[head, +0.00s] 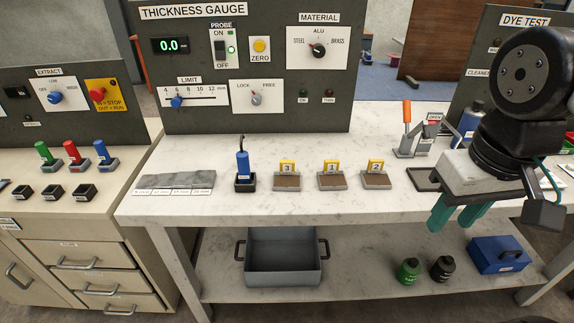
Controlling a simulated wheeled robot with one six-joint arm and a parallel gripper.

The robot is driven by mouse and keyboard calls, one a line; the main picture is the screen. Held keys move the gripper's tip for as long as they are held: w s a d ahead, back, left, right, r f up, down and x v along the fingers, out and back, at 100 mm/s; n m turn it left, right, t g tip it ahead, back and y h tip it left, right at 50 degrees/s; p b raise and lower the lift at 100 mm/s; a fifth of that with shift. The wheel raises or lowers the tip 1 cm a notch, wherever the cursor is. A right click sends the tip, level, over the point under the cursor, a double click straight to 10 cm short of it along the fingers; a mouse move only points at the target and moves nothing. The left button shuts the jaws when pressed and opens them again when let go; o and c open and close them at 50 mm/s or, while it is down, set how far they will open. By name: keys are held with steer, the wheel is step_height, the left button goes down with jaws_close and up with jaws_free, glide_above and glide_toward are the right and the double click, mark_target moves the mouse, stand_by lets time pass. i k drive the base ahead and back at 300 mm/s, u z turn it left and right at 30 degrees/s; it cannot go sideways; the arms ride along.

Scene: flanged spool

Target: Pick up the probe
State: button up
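The probe (243,164) is a blue cylinder standing upright in a small black holder (245,184) on the white marbled bench. A dark cable or stem rises from its top. My gripper (454,222) is at the right, in front of the bench's front edge, well to the right of the probe. Its two teal fingers point down with a gap between them. The gripper looks open, and nothing shows between the fingers.
Three grey blocks with yellow number tags (331,180) stand right of the probe. A stepped grey gauge block (176,181) lies to its left. The thickness gauge panel (270,122) rises behind. An orange-handled clamp (407,130) stands near my arm. A grey bin (283,262) sits on the lower shelf.

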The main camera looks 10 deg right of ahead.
mark_target(242, 156)
steer(key=z, duration=0.4)
steer(key=i, duration=0.7)
steer(key=u, duration=1.35)
